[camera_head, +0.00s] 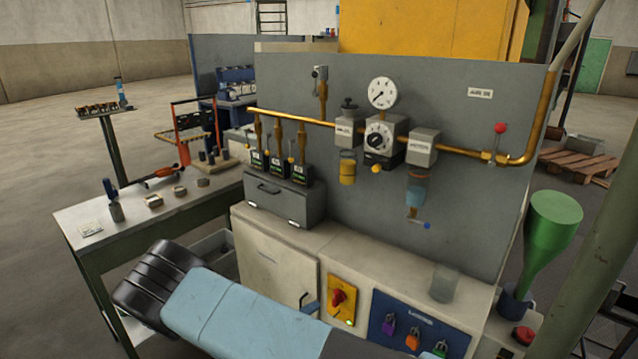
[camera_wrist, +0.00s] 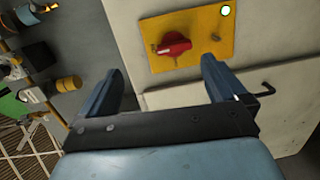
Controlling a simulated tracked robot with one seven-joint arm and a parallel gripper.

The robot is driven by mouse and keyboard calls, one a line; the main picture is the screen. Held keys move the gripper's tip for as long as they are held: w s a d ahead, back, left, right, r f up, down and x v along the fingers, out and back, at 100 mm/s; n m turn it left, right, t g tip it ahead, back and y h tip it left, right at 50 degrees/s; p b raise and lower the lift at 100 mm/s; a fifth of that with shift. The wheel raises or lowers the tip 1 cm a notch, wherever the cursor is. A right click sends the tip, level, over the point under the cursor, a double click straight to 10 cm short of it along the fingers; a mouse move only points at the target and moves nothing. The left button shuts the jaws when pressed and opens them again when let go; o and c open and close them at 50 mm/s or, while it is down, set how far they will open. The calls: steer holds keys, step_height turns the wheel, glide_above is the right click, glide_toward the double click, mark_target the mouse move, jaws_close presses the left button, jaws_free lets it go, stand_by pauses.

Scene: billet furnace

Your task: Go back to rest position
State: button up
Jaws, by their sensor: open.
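My gripper (camera_wrist: 163,72) shows in the wrist view with its two blue fingers wide apart and nothing between them. It faces the front of a pale cabinet (camera_wrist: 125,18). A yellow panel (camera_wrist: 190,55) with a red rotary switch (camera_wrist: 174,47) lies just beyond the fingers in that picture; they look apart from the switch. A green lamp (camera_wrist: 226,11) is lit on the panel. In the head view my light-blue arm crosses the lower middle and hides most of my gripper. The yellow panel (camera_head: 343,283) and red switch (camera_head: 338,297) show just above the arm.
A grey gauge board (camera_head: 290,90) with brass piping stands behind the cabinet. A blue lockout panel (camera_head: 375,340) with coloured padlocks is right of the switch. A glass (camera_head: 444,283) stands on the cabinet top. A green workbench (camera_head: 78,243) is left; open floor lies beyond.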

steer(key=s+d+r+m+g+y, duration=0.15)
steer(key=d+r+m+g, duration=0.35)
steer(key=r, duration=0.6)
steer(key=s+d+r+g+y, duration=0.1)
steer(key=d+r+g+y, duration=0.15)
steer(key=d+r, duration=0.65)
steer(key=s+d+r+m+g+y, duration=0.1)
steer(key=d+r+m+g+y, duration=0.2)
steer(key=r, duration=1)
steer(key=s+d+r+t+y, duration=0.2)
steer(key=s+d+r, duration=0.2)
steer(key=s+r, duration=0.5)
steer(key=s+d+r+t+y, duration=0.2)
steer(key=s+d+r, duration=0.3)
steer(key=s+r, duration=0.5)
steer(key=shift+s+d+m+y, duration=0.2)
steer(key=shift+s+m+y, duration=0.1)
steer(key=shift+s+y, duration=0.45)
steer(key=shift+c, duration=0.3)
